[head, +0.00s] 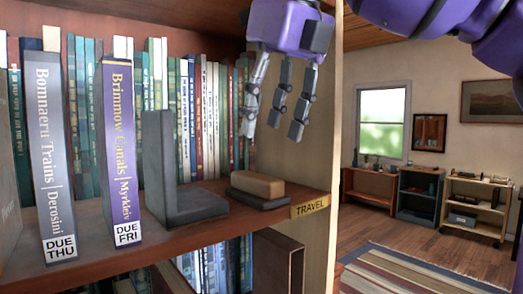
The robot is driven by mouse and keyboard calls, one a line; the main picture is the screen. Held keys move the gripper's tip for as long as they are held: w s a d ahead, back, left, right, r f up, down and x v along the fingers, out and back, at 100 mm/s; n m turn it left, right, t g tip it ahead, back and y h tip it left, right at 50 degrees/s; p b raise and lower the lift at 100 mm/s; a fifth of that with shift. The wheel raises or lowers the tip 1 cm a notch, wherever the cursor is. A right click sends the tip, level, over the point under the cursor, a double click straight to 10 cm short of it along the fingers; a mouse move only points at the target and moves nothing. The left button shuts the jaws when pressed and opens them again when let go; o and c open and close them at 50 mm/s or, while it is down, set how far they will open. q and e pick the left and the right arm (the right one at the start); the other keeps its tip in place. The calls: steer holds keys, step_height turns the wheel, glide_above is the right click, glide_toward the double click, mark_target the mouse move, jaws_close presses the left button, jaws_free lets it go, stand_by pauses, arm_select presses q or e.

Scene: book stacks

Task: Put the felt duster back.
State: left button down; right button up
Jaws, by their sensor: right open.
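The felt duster (258,184) looks like a tan block with dark grey beneath it. It lies at the right end of the shelf, just behind the TRAVEL label. I cannot tell whether all of the dark part is its felt or a separate base. My right gripper (273,126) hangs above the duster with its fingers pointing down. It is open and empty, with clear space between its fingertips and the duster. My left gripper is not in view.
A dark grey L-shaped bookend (161,160) stands left of the duster. Two books, Brimmow Canals (119,140) and Bomnaeru Trains (50,150), stand at the shelf's front. A row of books (208,120) lines the back. The upright side panel (322,150) closes the right.

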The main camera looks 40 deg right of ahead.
steer(key=shift+v, duration=1.5)
